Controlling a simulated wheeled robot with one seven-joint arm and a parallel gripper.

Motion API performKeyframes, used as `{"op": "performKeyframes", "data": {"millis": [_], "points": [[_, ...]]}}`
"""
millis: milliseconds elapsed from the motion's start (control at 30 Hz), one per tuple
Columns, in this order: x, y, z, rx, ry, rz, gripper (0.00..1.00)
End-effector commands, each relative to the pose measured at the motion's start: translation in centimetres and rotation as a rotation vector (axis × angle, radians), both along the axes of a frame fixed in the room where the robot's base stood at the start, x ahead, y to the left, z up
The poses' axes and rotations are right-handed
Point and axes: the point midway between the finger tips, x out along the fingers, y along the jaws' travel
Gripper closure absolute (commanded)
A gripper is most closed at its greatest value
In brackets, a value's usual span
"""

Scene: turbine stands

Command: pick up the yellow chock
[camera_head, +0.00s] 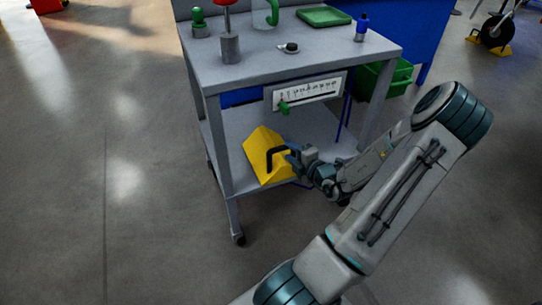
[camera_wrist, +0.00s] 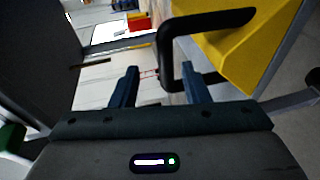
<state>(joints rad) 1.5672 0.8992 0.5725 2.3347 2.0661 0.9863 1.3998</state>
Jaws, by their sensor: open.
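The yellow chock (camera_head: 262,158) rests on the lower shelf (camera_head: 225,158) of a grey cart, near its front left leg. It has a black handle (camera_head: 279,155) on the side facing my arm. My gripper (camera_head: 291,154) is at that handle, with its fingers pointing at the chock. In the wrist view the chock (camera_wrist: 243,42) fills the upper right, and its black handle (camera_wrist: 168,50) reaches down close to my gripper's fingers (camera_wrist: 160,80). The fingers are apart. The handle's end bar lies near the right finger; I cannot tell whether they touch.
A gauge panel (camera_head: 307,91) hangs below the top. A green bin (camera_head: 385,80) is at the right.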

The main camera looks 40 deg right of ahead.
Motion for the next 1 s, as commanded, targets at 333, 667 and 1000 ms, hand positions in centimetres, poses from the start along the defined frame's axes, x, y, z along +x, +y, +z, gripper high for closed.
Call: {"op": "performKeyframes", "data": {"millis": [333, 667, 1000], "points": [[4.2, 0.3, -1.7, 0.0, -0.001, 0.004, 0.58], [4.6, 0.2, -1.6, -0.001, 0.0, 0.002, 0.67], [4.7, 0.2, -1.4, -0.003, -0.004, 0.003, 1.0]]}}
